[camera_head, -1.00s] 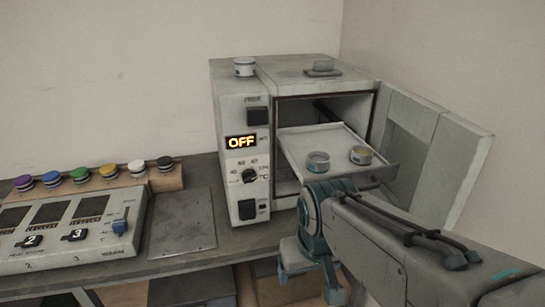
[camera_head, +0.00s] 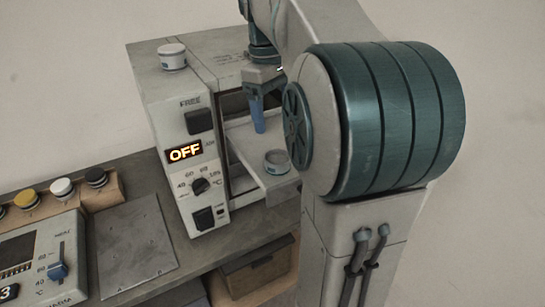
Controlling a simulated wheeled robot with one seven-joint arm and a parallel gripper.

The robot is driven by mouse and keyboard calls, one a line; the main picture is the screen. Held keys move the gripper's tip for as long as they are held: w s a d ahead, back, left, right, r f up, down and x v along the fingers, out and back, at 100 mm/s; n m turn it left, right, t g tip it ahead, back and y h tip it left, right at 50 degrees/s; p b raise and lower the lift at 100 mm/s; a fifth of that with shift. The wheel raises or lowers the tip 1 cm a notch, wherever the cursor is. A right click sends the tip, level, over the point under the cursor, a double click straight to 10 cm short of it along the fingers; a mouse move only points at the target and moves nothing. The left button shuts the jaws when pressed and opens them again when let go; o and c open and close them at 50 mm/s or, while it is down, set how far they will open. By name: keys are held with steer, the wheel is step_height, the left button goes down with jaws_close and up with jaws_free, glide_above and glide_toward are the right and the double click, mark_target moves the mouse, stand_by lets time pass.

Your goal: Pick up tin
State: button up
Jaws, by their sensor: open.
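A small grey tin (camera_head: 277,162) stands on the pulled-out white tray (camera_head: 244,146) of the oven. Another white tin (camera_head: 173,56) stands on top of the oven. My gripper (camera_head: 259,127) is open and points down over the tray, behind and a little left of the grey tin in the picture. It looks empty, and only one blue finger shows clearly. The yellow tin that stood on the tray is hidden behind my arm.
The oven (camera_head: 164,130) has a display reading OFF. A flat metal plate (camera_head: 133,240) lies on the bench to its left, beside a control panel (camera_head: 45,265) with coloured knobs behind it. My arm hides the oven's right side and door.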

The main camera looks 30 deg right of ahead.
glide_above(278, 161)
steer(key=f, duration=0.6)
steer(key=shift+w+a+f, duration=0.2)
steer(key=shift+f, duration=0.05)
steer(key=shift+s+d+f, duration=0.1)
steer(key=shift+f, duration=1.25)
steer(key=shift+s+d+f, duration=0.1)
steer(key=shift+f, duration=1.25)
steer(key=c, duration=1.1)
